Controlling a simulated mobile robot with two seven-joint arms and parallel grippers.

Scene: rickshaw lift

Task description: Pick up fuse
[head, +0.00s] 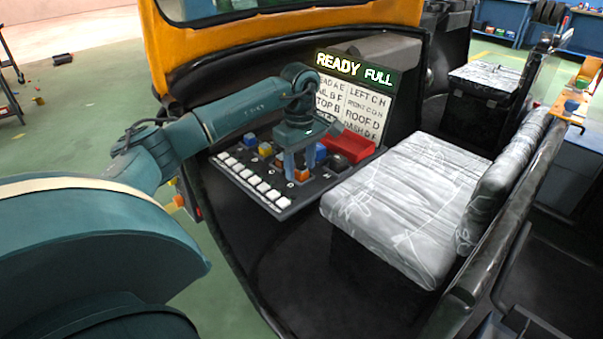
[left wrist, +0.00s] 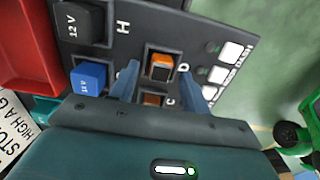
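The fuse panel (head: 250,185) is a dark board with coloured fuses, below the lit sign. My left gripper (head: 299,163) points down over it with its fingers apart. In the left wrist view, the open fingers (left wrist: 160,90) straddle the column of orange fuses. One orange fuse (left wrist: 160,66) sits in the slot marked D, just beyond the fingertips. Another orange fuse (left wrist: 152,99) sits by the letter C, partly hidden by my gripper body. An orange fuse also shows by the fingers in the head view (head: 302,175). I cannot tell whether the fingers touch any fuse. My right gripper is out of view.
A blue fuse (left wrist: 88,77) and a black 12 V fuse (left wrist: 82,24) sit beside the fingers. A red bin (head: 350,146) stands at the panel's right, before the label board (head: 352,105). White switches (head: 251,180) line the front edge. A seat (head: 405,200) is at right.

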